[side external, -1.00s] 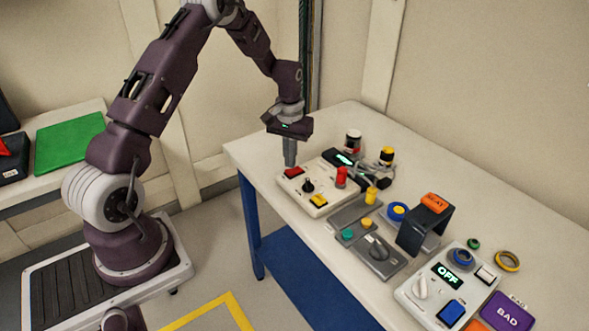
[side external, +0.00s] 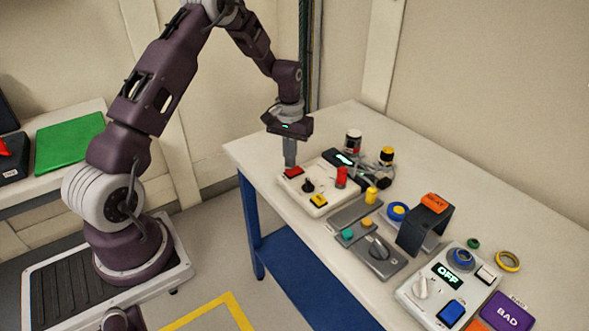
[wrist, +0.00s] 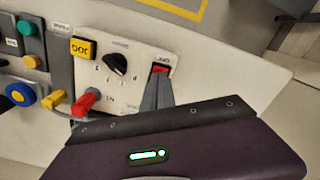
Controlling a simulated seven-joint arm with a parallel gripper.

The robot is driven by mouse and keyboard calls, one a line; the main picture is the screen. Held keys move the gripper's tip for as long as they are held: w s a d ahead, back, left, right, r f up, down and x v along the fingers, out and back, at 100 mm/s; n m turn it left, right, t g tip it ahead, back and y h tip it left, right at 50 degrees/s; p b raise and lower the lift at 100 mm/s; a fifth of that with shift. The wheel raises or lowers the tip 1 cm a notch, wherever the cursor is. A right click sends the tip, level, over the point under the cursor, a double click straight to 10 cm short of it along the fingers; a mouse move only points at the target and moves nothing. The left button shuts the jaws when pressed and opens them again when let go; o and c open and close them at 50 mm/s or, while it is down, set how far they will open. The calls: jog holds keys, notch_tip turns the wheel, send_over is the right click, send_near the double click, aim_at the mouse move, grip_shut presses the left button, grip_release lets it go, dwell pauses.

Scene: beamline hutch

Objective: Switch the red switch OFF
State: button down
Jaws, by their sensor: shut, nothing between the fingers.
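The red switch (side external: 294,171) is a small red rocker at the far-left corner of a cream control panel (side external: 318,206) on the white table. My gripper (side external: 290,165) points down with its fingers shut and empty, the tips right at the switch. In the wrist view, the fingertips (wrist: 159,80) meet the lower part of the red switch (wrist: 160,69) and hide some of it. A small dark label sits beside the switch, too small to read surely. I cannot tell which way the rocker is tipped.
The same panel holds a black knob (side external: 308,186), a yellow button (side external: 319,200) and a tall red lever (side external: 341,177). To the right stand grey button boxes, a dark bracket with an orange top (side external: 434,203), and a white box reading OFF (side external: 447,276).

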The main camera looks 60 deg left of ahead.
aim_at(290, 171)
jog(key=shift+f, duration=0.95)
dwell(0.6)
jog(key=shift+r, duration=3.5)
jog(key=shift+r, duration=0.15)
jog(key=s+d+r+m+t, duration=0.1)
jog(key=s+d+r+m, duration=0.1)
jog(key=s+d+r, duration=0.55)
jog(key=s+d+r+m+t, duration=0.15)
jog(key=d+r, duration=0.35)
jog(key=r, duration=0.5)
jog(key=s+d+r+m+t, duration=0.1)
jog(key=s+d, duration=0.2)
jog(key=s, duration=0.6)
jog(key=s+d+m+t, duration=0.1)
jog(key=s+d, duration=0.3)
jog(key=s, duration=0.5)
jog(key=shift+s+r+t, duration=0.15)
jog(key=shift+r+t, duration=0.25)
jog(key=shift+t, duration=0.15)
